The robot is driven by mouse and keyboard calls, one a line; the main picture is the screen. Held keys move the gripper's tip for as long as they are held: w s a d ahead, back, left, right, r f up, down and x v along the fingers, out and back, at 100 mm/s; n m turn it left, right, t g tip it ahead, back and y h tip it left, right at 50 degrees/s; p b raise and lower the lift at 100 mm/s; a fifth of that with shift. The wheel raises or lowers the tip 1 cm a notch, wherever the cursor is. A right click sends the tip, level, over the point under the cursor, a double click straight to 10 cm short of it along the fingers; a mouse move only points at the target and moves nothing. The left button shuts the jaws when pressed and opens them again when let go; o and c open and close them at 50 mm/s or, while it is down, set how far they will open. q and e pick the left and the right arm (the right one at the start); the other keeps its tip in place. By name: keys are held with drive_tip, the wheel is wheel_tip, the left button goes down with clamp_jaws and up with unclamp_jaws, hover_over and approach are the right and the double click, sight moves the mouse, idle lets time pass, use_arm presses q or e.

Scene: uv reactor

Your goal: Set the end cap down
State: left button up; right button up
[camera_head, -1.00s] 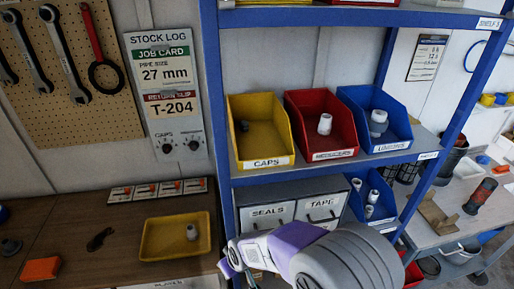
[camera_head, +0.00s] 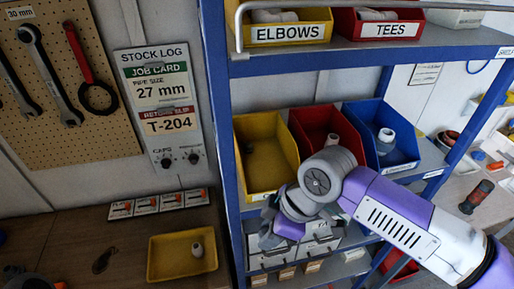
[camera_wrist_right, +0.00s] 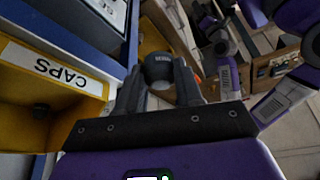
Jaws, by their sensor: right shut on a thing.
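My right gripper (camera_head: 270,217) is in front of the shelf, below the yellow caps bin (camera_head: 268,178). In the right wrist view its fingers (camera_wrist_right: 158,85) are shut on a dark grey end cap (camera_wrist_right: 159,68) with small pale lettering. In the head view I cannot make out the held cap against the gripper. The caps bin also shows in the wrist view (camera_wrist_right: 62,52), beside the gripper, its label upside down. I cannot make out my left gripper.
A yellow tray (camera_head: 160,274) with a pale fitting (camera_head: 197,249) is on the workbench (camera_head: 120,232). Red (camera_head: 308,122) and blue (camera_head: 407,148) bins stand beside the caps bin. Elbows and tees bins are above. The blue shelf post (camera_head: 222,130) is near the gripper.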

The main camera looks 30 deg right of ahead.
drive_tip(key=d+r, duration=0.1)
drive_tip(key=r, duration=0.1)
drive_tip(key=p, duration=0.4)
hover_over(254, 184)
drive_tip(key=s+d, duration=0.1)
drive_tip(key=shift+w+d+f, duration=0.1)
drive_tip(key=shift+w+f, duration=0.05)
drive_tip(key=shift+f, duration=0.05)
wheel_tip(254, 184, down, 3)
